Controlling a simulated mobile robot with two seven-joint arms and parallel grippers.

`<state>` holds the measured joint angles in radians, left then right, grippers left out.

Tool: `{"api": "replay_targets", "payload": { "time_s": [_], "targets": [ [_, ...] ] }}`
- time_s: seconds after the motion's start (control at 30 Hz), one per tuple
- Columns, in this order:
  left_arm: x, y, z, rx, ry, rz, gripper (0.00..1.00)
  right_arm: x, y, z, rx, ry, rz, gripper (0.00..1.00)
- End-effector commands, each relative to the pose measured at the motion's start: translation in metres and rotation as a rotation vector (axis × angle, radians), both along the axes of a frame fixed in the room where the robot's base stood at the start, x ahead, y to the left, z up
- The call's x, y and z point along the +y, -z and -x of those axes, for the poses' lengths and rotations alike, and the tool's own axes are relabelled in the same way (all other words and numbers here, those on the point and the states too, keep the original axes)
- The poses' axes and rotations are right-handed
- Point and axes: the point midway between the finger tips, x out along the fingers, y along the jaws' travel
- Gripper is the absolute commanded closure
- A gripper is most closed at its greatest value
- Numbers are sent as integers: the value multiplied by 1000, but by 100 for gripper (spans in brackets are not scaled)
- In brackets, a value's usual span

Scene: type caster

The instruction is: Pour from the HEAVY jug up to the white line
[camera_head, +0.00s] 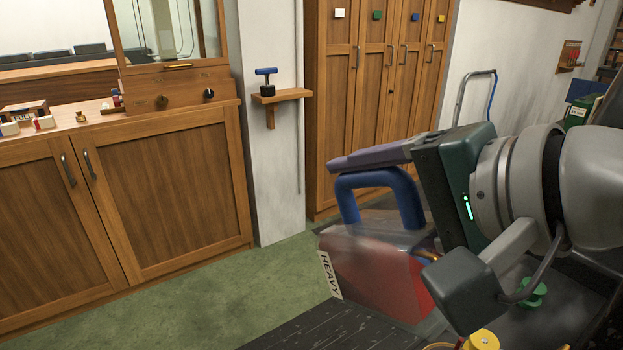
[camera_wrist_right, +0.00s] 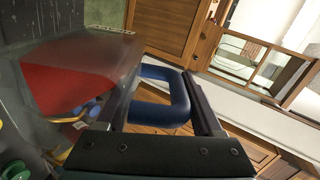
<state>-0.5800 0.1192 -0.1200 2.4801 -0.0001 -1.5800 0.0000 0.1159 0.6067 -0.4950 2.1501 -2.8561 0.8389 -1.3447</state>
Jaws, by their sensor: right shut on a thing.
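The HEAVY jug (camera_head: 375,265) is a clear box-shaped jug with red liquid, a blue handle (camera_head: 378,186) and a white label reading HEAVY. My right gripper (camera_head: 345,165) is shut on the blue handle, and the jug hangs tilted below it. In the right wrist view the jug (camera_wrist_right: 85,75) lies at the left, with red inside it, and its blue handle (camera_wrist_right: 175,100) sits at a finger of the gripper. I cannot make out a white line or a receiving vessel in either view. My left gripper does not show.
A wooden counter (camera_head: 120,120) with cabinets stands at the left, with small items on top. A small shelf (camera_head: 282,96) holds a blue-handled tool. Tall wooden lockers (camera_head: 375,90) stand behind. Green (camera_head: 533,292) and yellow (camera_head: 482,340) knob-like things lie below my right arm. Green floor is free at the left.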

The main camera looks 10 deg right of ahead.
Motion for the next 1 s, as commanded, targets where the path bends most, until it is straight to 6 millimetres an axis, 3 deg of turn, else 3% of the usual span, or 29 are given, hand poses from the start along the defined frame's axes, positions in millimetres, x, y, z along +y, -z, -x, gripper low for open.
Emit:
{"api": "replay_targets", "payload": {
  "time_s": [1.0],
  "targets": [
    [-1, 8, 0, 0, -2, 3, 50, -1, -4, 2, -23, 0, -10, 100]
  ]
}}
